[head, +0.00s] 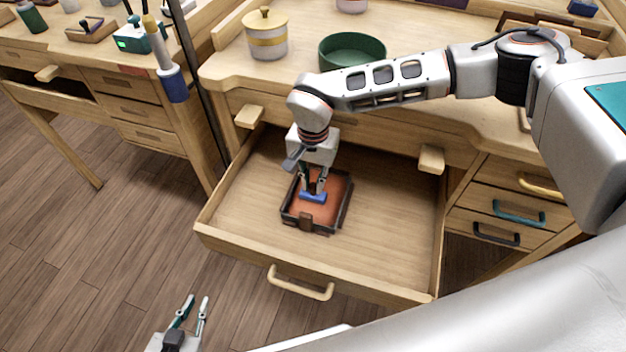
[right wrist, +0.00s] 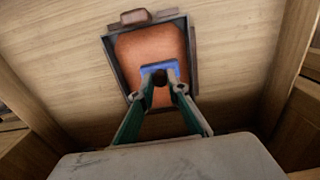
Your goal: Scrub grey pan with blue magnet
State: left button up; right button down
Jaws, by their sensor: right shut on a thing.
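The grey pan (head: 287,216) lies in the open wooden drawer. It has dark grey walls and a rust-orange floor, and a brown tab on its front side. It also shows in the right wrist view (right wrist: 187,50). My right gripper (head: 314,189) reaches down into the pan and is shut on the blue magnet (head: 312,197). The magnet is a small blue bar at the pan's floor; whether it presses on the floor I cannot tell. It shows between the fingertips in the right wrist view (right wrist: 158,68). My left gripper (head: 190,306) is open and empty, in front of the drawer.
The drawer (head: 400,235) is pulled out of the workbench, with bare floor around the pan. A green bowl (head: 352,52) and a lidded jar (head: 266,35) stand on the bench above. The drawer's handle (head: 300,287) juts out at the front.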

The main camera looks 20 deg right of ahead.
jog(key=shift+f, duration=0.35)
dwell(0.3)
jog(key=shift+r, duration=0.1)
dwell(0.3)
jog(key=shift+d, duration=0.1)
jog(key=shift+s+d+p, duration=0.5)
jog(key=shift+d+p, duration=0.05)
jog(key=shift+d, duration=0.05)
